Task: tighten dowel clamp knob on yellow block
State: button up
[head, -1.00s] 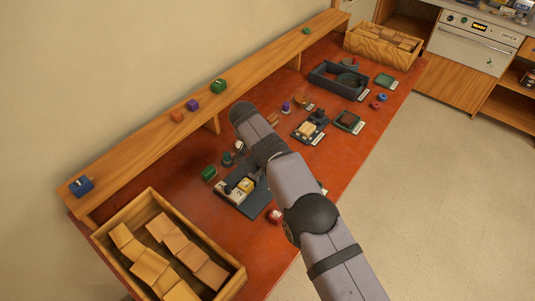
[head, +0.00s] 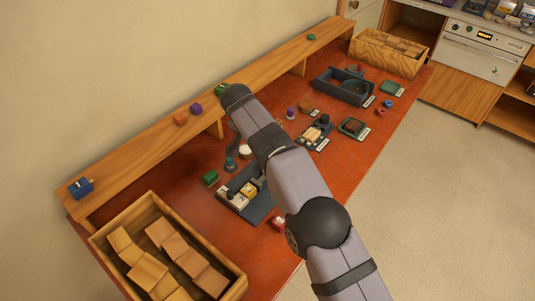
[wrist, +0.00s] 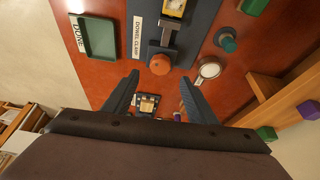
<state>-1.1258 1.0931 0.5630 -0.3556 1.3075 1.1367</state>
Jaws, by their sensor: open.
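In the wrist view, the dowel clamp (wrist: 168,40) sits on a dark base beside a "DOWEL CLAMP" label. Its round orange knob (wrist: 160,64) is at the near end of the screw. The yellow block (wrist: 174,7) is at the top edge, partly cut off. It also shows in the head view (head: 248,189) on the dark base, left of my arm. My gripper (wrist: 160,79) is open and empty. The knob appears just beyond the fingertips, between them in the picture; contact is not visible. My arm hides part of the clamp in the head view.
A green tray marked "DONE" (wrist: 97,37) lies left of the clamp. A white round item (wrist: 209,69) and a teal knob piece (wrist: 226,40) lie to its right. A wooden shelf (head: 150,145) runs along the wall. A box of wood pieces (head: 236,284) stands at the front left.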

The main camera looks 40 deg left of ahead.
dwell(0.3)
